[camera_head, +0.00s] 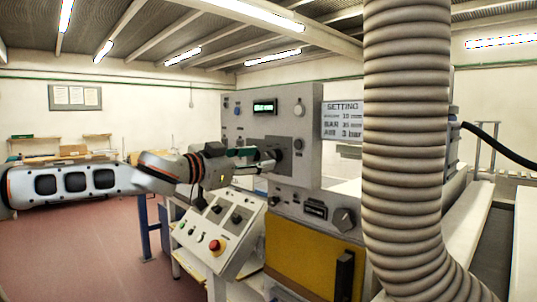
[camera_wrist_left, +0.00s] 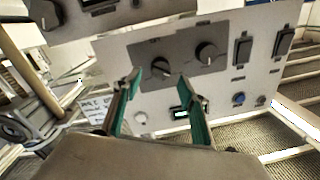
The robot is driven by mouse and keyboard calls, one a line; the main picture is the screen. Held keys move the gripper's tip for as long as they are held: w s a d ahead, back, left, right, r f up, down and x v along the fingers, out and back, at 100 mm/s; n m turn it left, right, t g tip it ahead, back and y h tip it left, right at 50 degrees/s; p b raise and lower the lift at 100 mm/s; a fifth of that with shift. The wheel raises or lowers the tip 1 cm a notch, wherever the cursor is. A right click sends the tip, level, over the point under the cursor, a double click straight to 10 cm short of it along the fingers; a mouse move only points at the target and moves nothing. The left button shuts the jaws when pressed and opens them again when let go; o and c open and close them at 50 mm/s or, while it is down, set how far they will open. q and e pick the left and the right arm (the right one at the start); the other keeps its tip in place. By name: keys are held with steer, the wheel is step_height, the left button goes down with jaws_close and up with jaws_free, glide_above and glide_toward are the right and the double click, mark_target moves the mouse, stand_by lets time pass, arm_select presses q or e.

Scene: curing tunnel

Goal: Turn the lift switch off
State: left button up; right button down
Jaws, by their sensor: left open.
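The upright grey control panel (camera_head: 250,126) carries a lit green display, buttons and dark knobs. It appears upside down in the left wrist view (camera_wrist_left: 225,80). There, one black rotary knob (camera_wrist_left: 160,67) lies between and just beyond my fingertips, and a second black knob (camera_wrist_left: 206,52) is to its right. Labels are too small to read, so I cannot tell which control is the lift switch. My left gripper (camera_head: 268,158) is open at the panel's face, its green-padded fingers (camera_wrist_left: 160,80) on either side of the first knob. Contact cannot be told. My right gripper is not in view.
Two dark rocker switches (camera_wrist_left: 243,48) sit farther right on the panel. A sloped console (camera_head: 228,228) with a red stop button (camera_head: 215,245) stands below my arm. A thick ribbed hose (camera_head: 403,140) hangs at the right. Open floor (camera_head: 100,240) lies at left.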

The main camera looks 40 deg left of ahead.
mark_target(269, 157)
arm_select(q)
steer(key=w+p, duration=0.1)
steer(key=w, duration=0.2)
steer(key=shift+w+d+r+p, duration=0.1)
steer(key=shift+p, duration=0.2)
steer(key=shift+w+p, duration=0.35)
steer(key=shift+w, duration=0.35)
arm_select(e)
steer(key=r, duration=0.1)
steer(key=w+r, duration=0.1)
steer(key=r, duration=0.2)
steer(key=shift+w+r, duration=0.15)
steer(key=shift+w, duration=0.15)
arm_select(q)
steer(key=shift+c, duration=0.4)
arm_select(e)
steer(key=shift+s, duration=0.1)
arm_select(q)
steer(key=shift+f, duration=0.2)
steer(key=c, duration=1)
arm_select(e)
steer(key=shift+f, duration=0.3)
